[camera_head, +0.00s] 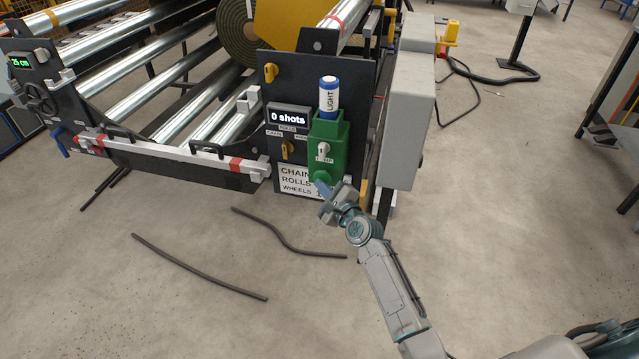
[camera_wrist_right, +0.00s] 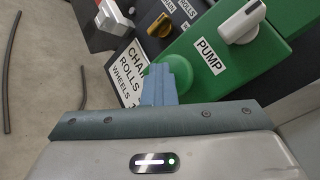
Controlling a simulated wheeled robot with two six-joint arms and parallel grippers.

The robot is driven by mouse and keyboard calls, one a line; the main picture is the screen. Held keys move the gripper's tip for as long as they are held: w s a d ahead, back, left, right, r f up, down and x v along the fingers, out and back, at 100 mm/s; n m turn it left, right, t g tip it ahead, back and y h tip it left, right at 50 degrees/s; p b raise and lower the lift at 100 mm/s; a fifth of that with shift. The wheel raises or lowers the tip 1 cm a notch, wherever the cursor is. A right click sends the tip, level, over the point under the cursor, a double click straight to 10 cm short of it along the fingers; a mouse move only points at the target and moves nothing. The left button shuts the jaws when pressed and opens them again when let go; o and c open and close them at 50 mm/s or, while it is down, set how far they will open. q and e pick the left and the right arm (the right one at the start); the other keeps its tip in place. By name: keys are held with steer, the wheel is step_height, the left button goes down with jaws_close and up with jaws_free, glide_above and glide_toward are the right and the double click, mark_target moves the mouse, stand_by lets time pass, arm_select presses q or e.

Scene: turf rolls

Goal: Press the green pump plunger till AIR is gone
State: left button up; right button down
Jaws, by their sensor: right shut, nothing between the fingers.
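The green pump (camera_head: 328,140) is mounted on the dark machine panel, with a blue-and-white bottle marked LIGHT (camera_head: 329,97) upright on top. A green rounded part (camera_head: 320,175), which looks like the plunger, shows at its lower end. The pump also fills the upper right of the wrist view (camera_wrist_right: 235,65), with a PUMP label and a white knob (camera_wrist_right: 242,20). The display (camera_head: 288,117) reads "0 shots"; I see no AIR on it. My right gripper (camera_head: 323,189) is shut and empty just below the plunger; contact is unclear. Its blue fingers (camera_wrist_right: 166,82) overlap the pump's lower edge. My left gripper is out of view.
A white sign (camera_head: 298,181) reading CHAIN, ROLLS, WHEELS is left of the gripper. Yellow knobs (camera_head: 287,150) stick out of the panel. A grey box (camera_head: 408,115) stands to the right. Dark hoses (camera_head: 200,268) lie on the otherwise open floor.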

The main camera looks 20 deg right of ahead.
steer(key=shift+s+a+p, duration=0.3)
steer(key=shift+s+a, duration=0.1)
steer(key=shift+s, duration=0.2)
steer(key=shift+s+a+p, duration=0.3)
steer(key=shift+s+a, duration=0.05)
steer(key=shift+s, duration=0.25)
steer(key=shift+f, duration=0.1)
steer(key=s+a, duration=0.1)
steer(key=s, duration=0.1)
steer(key=s+a+p, duration=0.1)
steer(key=s+a, duration=0.1)
steer(key=shift+s, duration=0.1)
stand_by(0.4)
